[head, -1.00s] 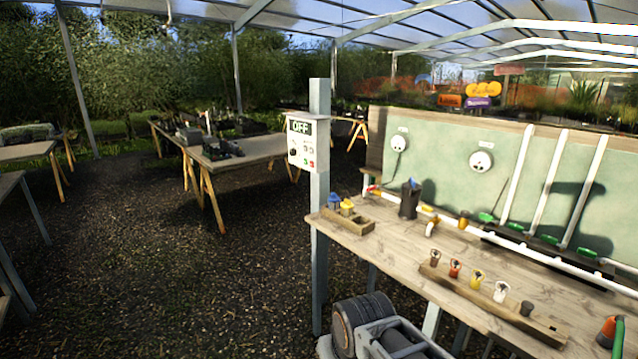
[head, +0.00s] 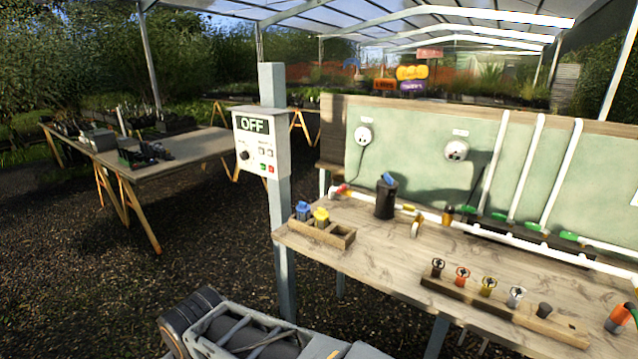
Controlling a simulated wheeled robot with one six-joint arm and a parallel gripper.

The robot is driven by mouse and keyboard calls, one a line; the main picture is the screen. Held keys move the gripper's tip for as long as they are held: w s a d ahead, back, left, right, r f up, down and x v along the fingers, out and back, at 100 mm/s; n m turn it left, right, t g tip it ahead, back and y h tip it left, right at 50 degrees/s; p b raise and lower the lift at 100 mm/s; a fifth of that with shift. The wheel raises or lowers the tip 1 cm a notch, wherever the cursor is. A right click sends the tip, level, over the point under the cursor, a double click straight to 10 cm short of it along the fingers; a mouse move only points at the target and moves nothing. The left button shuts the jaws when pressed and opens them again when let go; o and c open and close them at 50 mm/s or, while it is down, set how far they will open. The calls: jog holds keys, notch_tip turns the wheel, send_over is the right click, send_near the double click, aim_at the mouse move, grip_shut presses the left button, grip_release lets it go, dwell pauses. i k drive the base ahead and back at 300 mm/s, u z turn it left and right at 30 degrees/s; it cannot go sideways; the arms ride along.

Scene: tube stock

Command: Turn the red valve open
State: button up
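A small red valve handle (head: 341,188) sits at the left end of the white pipe (head: 470,226), at the back left of the wooden workbench (head: 390,250). It is too small to tell how its handle is set. My gripper is not in view.
A grey post (head: 282,210) with a control box (head: 261,140) reading OFF stands left of the bench. A black canister (head: 386,198) stands right of the valve. A wooden tray (head: 325,233) with blue and yellow pieces lies in front.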

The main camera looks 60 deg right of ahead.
aim_at(342, 187)
jog(key=z, duration=0.25)
jog(key=i, duration=0.8)
jog(key=z, duration=1.6)
jog(key=i, duration=1.1)
jog(key=z, duration=0.4)
